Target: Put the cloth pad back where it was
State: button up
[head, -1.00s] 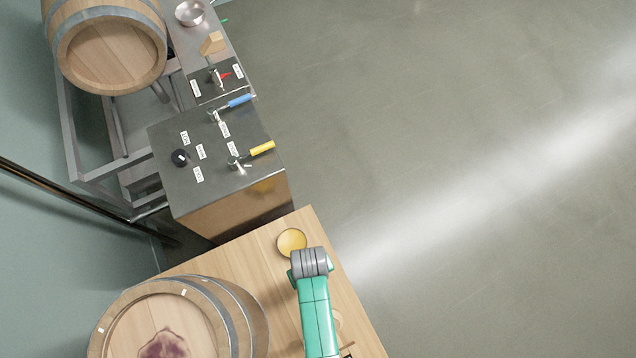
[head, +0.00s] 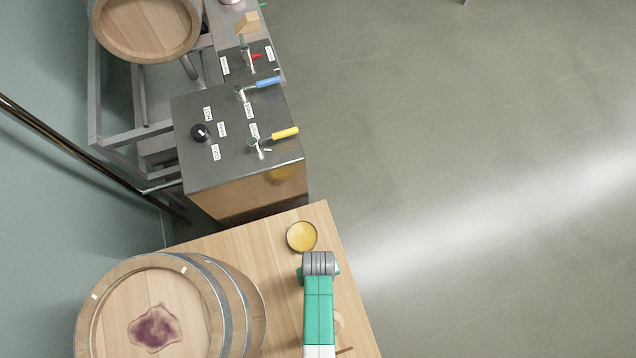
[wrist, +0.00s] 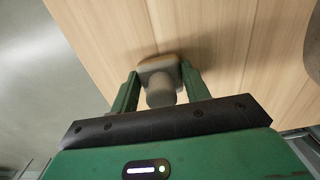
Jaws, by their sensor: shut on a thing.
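The cloth pad (wrist: 160,66), a beige-grey rounded pad with a stubby grip, is between the two green fingers of my gripper (wrist: 159,78) in the wrist view. My gripper is shut on it. The pad is over pale wooden boards with a shadow beside it; I cannot tell if it touches them. In the head view my wrist (head: 320,263) is above the wooden table (head: 270,250), just below a round yellow dish (head: 301,236).
A barrel with a purple stain (head: 155,328) on its head is at the table's left. A steel cabinet (head: 235,130) with blue and yellow levers stands beyond the table. Another barrel (head: 145,25) rests on a rack. Open floor (head: 480,150) lies to the right.

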jog(key=o, duration=0.9)
jog(key=shift+f, duration=0.1)
jog(key=shift+o, duration=0.2)
notch_tip(320, 180, up, 12)
jog(key=p, duration=0.4)
